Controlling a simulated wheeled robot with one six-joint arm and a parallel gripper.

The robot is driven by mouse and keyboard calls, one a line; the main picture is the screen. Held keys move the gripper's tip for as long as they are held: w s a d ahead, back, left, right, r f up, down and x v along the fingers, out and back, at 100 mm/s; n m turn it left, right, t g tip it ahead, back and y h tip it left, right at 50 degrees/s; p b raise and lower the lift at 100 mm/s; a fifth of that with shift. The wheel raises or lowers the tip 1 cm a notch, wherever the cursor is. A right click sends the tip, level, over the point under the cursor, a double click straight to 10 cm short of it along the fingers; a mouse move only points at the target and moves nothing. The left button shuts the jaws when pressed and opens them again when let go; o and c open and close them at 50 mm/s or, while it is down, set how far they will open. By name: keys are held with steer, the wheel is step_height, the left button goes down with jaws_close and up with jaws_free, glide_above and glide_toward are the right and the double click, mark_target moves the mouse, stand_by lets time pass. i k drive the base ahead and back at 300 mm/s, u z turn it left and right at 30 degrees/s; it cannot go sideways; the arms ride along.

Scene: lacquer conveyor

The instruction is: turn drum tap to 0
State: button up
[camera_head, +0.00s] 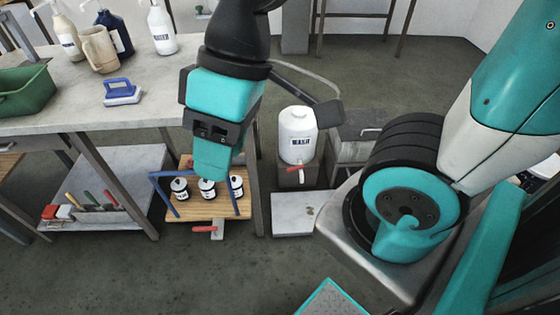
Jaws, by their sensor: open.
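A white drum (297,136) with a dark label stands upright on a low grey stand in the middle. Its tap (299,171), with a red handle, is low on the front side. The red handle appears to lie roughly sideways; any numbers on the tap are too small to read. My gripper (208,215) is to the left of the drum, pointing down. Small labelled jars show behind the fingers.
A grey table (90,119) holds a green bin (28,92), a mug, bottles and a blue-handled brush. A wooden shelf (185,208) holds jars (180,189); a second red handle (203,229) is below it. A grey slab (293,222) lies before the drum.

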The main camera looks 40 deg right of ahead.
mark_target(300, 167)
steer(key=z, duration=0.35)
steer(key=i, duration=0.8)
steer(key=z, duration=0.8)
steer(key=i, duration=0.3)
steer(key=z, duration=0.2)
